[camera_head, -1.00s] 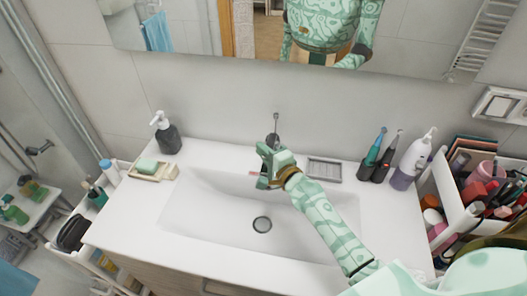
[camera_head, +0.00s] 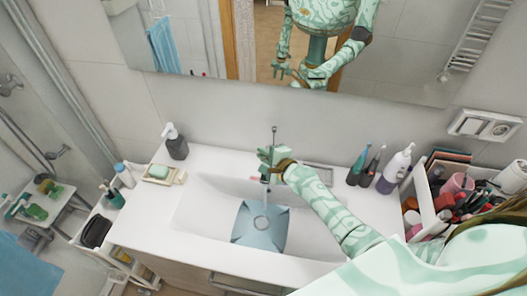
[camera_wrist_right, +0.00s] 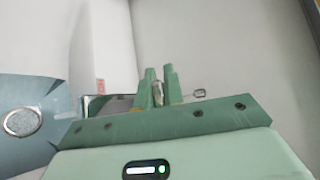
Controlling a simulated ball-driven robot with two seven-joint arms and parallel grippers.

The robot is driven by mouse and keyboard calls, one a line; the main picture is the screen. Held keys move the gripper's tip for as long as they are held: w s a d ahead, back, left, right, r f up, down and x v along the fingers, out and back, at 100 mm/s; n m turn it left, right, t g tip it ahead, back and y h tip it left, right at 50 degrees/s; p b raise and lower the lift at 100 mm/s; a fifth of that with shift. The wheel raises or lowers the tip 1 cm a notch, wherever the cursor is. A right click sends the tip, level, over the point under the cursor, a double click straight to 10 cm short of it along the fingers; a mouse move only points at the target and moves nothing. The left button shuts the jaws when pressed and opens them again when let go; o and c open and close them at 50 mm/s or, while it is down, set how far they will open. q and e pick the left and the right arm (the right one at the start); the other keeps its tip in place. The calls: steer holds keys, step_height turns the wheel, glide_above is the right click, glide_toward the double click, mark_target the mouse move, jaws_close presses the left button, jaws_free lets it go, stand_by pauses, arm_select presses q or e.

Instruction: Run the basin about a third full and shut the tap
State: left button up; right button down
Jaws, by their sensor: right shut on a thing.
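The white basin (camera_head: 196,210) has a blue pool of water (camera_head: 259,232) spread over its floor around the drain. A thin stream falls into it below the tap. The tap's thin upright lever (camera_head: 274,138) rises above my right gripper (camera_head: 268,158), which hides most of the tap body. In the right wrist view, the gripper's two green fingers (camera_wrist_right: 159,85) are close together on a small metal part, the tap lever. The drain (camera_wrist_right: 20,122) shows there with bluish water around it. My left gripper shows directly in neither view.
A soap dispenser (camera_head: 175,142) and a soap dish (camera_head: 178,180) stand left of the basin. Toothbrushes (camera_head: 361,162) and a pump bottle (camera_head: 394,172) stand to the right. A cart with crowded cosmetics (camera_head: 462,195) is at far right. The mirror hangs above.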

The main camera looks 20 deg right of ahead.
steer(key=c, duration=1.5)
jaws_free()
steer(key=p+v, duration=0.3)
steer(key=v, duration=1.3)
steer(key=shift+s, duration=0.2)
steer(key=shift+a, duration=0.1)
